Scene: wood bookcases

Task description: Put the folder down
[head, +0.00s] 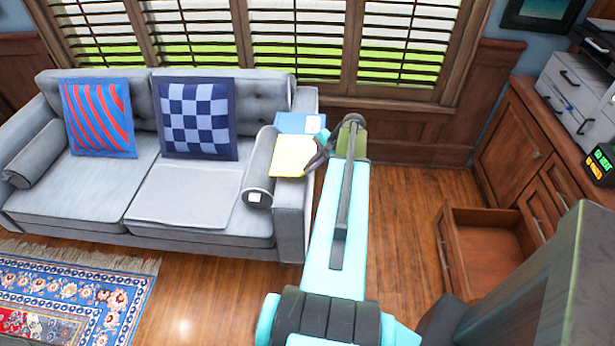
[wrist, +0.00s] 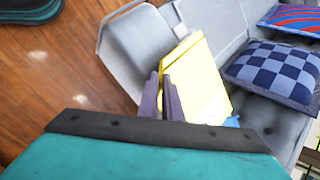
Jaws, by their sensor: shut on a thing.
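A yellow folder (head: 293,157) is between my gripper's fingers and lies over the right arm of the grey sofa (head: 291,215). Whether it touches the sofa arm, I cannot tell. My gripper (head: 316,161) is shut on the folder's edge, from its right side in the head view. In the wrist view the two dark fingers of my gripper (wrist: 162,95) are close together at the left edge of the yellow folder (wrist: 207,85). A blue folder (head: 298,122) with a white label shows just behind the yellow one. A small blue bit (wrist: 232,121) shows beside the yellow folder's lower edge.
A grey bolster (head: 260,165) lies against the sofa arm. A checkered cushion (head: 197,120) and a red-and-blue cushion (head: 98,118) lean on the sofa back. An open drawer (head: 488,245) juts out at the right. The wood floor (head: 395,200) between sofa and cabinet is clear.

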